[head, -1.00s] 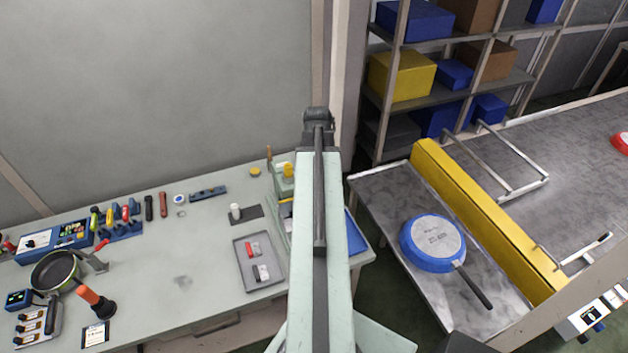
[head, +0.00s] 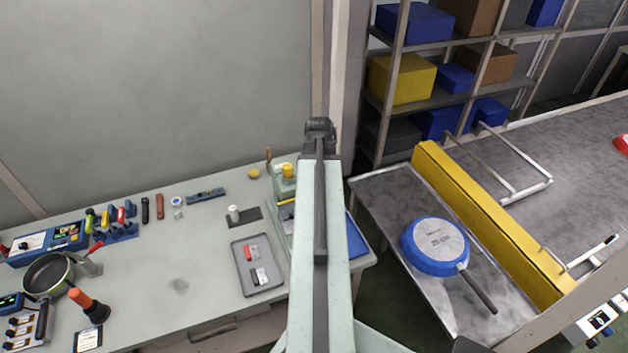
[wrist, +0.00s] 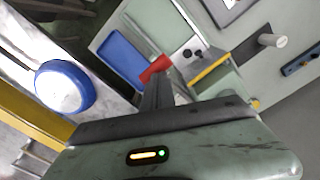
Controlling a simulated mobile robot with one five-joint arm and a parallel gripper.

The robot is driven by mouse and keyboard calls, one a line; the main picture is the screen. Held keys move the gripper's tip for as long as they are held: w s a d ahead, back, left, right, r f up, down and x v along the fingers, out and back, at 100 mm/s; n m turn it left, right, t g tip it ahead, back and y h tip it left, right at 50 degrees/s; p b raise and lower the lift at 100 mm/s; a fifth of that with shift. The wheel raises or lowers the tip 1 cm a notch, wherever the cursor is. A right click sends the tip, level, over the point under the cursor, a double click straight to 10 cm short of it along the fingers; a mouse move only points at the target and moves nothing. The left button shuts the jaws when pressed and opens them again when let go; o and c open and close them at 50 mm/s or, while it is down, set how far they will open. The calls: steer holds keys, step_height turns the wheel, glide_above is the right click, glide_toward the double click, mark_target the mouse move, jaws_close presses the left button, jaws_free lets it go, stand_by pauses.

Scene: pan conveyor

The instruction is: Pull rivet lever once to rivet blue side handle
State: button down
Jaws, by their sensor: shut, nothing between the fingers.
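My gripper (wrist: 158,88) is shut in the wrist view, its dark fingers pointing at a pale green bench fixture. A red piece (wrist: 155,68) shows right at the fingertips; I cannot tell whether it is the rivet lever's grip or touches them. The fixture (wrist: 225,84) has a yellow bar and two dark round knobs beside it. In the head view the fixture (head: 284,186) is partly behind my arm, which hides the gripper and any lever there. A blue-rimmed pan (head: 436,246) lies upside down on the steel table. I cannot make out a blue side handle.
A blue panel (head: 356,240) lies at the bench's right end. A grey tray (head: 239,278) with small red and white pieces, a green pan (head: 46,274) and tools occupy the bench. A yellow guard (head: 490,222) borders the conveyor. A gap separates bench and steel table.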

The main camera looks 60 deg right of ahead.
steer(key=shift+s+a+f+b, duration=0.2)
steer(key=shift+s+f+b, duration=0.05)
steer(key=shift+f+b, duration=0.4)
steer(key=shift+s+a+f+b, duration=0.25)
steer(key=shift+f+b, duration=0.3)
steer(key=shift+f, duration=0.2)
step_height(320, 180, down, 2)
steer(key=shift+s+f+b, duration=0.15)
steer(key=shift+f+b, duration=0.1)
steer(key=shift+b, duration=1)
step_height(320, 180, up, 10)
steer(key=p, duration=1)
steer(key=shift+r, duration=0.25)
step_height(320, 180, up, 10)
steer(key=p, duration=1)
steer(key=shift+s+a, duration=0.35)
steer(key=shift+s, duration=0.05)
steer(key=shift+f, duration=0.1)
